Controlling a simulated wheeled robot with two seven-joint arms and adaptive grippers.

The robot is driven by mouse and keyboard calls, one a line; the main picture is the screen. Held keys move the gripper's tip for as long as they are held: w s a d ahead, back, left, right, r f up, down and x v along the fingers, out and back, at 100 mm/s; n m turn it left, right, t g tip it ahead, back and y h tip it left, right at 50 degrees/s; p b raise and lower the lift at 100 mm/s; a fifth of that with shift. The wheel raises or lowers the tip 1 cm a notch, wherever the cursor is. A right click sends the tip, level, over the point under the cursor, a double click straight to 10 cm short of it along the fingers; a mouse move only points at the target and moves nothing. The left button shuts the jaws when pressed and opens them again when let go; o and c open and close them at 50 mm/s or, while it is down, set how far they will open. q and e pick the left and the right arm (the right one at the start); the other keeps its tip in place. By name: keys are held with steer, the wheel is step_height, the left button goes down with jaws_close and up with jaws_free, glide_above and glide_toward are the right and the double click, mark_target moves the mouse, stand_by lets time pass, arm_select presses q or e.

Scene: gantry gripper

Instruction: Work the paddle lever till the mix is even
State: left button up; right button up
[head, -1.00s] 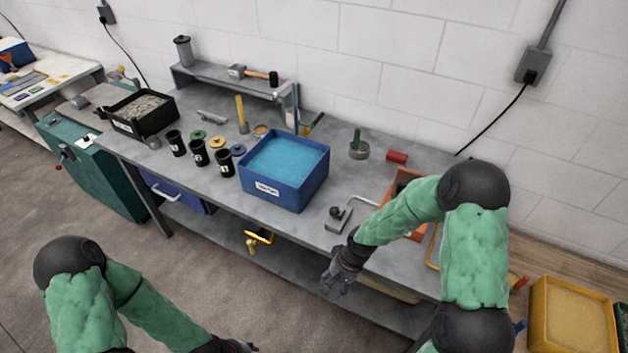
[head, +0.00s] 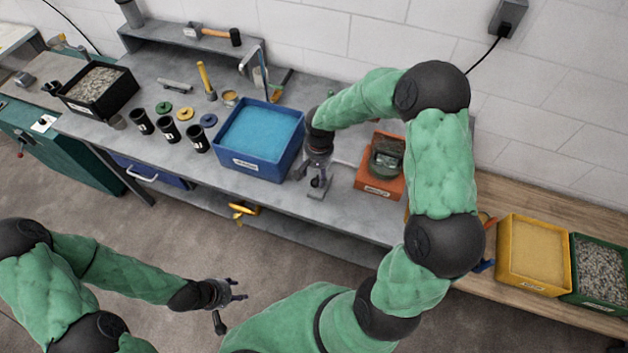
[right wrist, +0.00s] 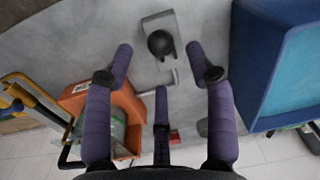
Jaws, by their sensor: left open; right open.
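A small grey bracket with a black ball knob (head: 316,183) stands near the bench's front edge, right of the blue tub; I take it for the paddle lever. In the right wrist view, the ball knob (right wrist: 161,43) sits on a grey plate, with a bent grey rod below it. My right gripper (head: 318,168) is over it, open; its purple fingers (right wrist: 160,62) are spread either side of the rod and apart from the knob. The blue tub (head: 222,148) holds flat blue contents. My left gripper (head: 240,290) is open and empty, away from the bench.
An orange box (head: 381,190) with a dark green thing in it stands right of my right gripper. Several black cups (head: 169,133), a black tray of gravel (head: 65,100) and a shelf (head: 150,38) lie left. Yellow (head: 500,272) and green bins stand far right.

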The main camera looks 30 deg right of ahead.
mark_target(316, 181)
step_height(316, 181, down, 7)
steer(key=shift+w+a+r, duration=0.1)
stand_by(0.3)
jaws_close()
